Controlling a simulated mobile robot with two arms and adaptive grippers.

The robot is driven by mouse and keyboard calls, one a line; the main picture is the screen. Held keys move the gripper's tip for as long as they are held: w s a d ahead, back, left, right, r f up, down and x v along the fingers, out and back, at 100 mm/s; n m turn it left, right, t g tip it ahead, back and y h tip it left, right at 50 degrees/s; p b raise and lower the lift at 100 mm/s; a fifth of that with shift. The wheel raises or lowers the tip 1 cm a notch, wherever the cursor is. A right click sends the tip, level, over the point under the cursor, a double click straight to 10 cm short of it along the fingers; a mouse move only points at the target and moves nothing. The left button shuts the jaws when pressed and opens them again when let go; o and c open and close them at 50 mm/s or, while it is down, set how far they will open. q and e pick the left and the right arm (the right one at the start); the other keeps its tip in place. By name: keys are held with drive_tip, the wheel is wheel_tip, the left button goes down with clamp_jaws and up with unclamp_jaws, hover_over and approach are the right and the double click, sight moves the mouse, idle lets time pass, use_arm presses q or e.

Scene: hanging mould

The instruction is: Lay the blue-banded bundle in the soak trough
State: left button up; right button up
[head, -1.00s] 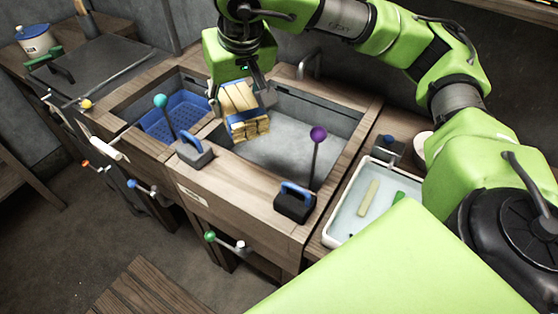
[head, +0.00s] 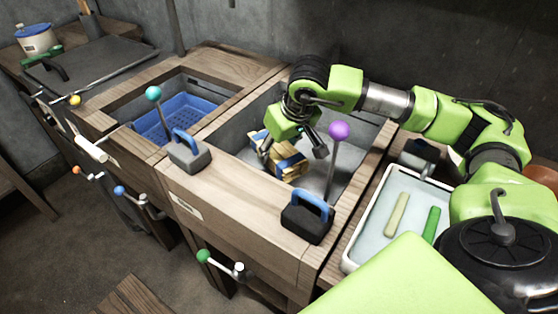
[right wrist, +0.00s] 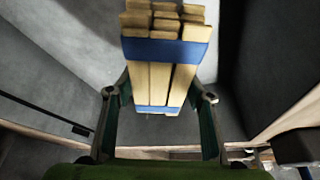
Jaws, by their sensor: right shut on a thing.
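The blue-banded bundle (head: 284,160) is a stack of pale wooden sticks with blue bands. My right gripper (head: 296,139) is shut on it and holds it tilted, low inside the grey trough (head: 236,136). In the right wrist view the bundle (right wrist: 165,72) lies between the two fingers of the right gripper (right wrist: 160,100), its stick ends pointing away. Whether the bundle touches the trough floor cannot be told. My left gripper is not in view.
A purple-knobbed lever (head: 337,132) stands close by the right gripper. A black block with a blue handle (head: 307,216) and a grey one (head: 188,151) sit on the front rim. A blue basket (head: 180,118) lies in the left basin. A white tray (head: 378,220) stands at right.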

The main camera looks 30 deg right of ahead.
wheel_tip(320, 180, down, 3)
drive_tip(key=shift+f, duration=0.45)
use_arm(q)
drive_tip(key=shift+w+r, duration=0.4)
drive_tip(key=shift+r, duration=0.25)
drive_tip(key=shift+b, duration=0.3)
use_arm(e)
drive_tip(key=shift+f, duration=0.1)
drive_tip(key=o, duration=1.2)
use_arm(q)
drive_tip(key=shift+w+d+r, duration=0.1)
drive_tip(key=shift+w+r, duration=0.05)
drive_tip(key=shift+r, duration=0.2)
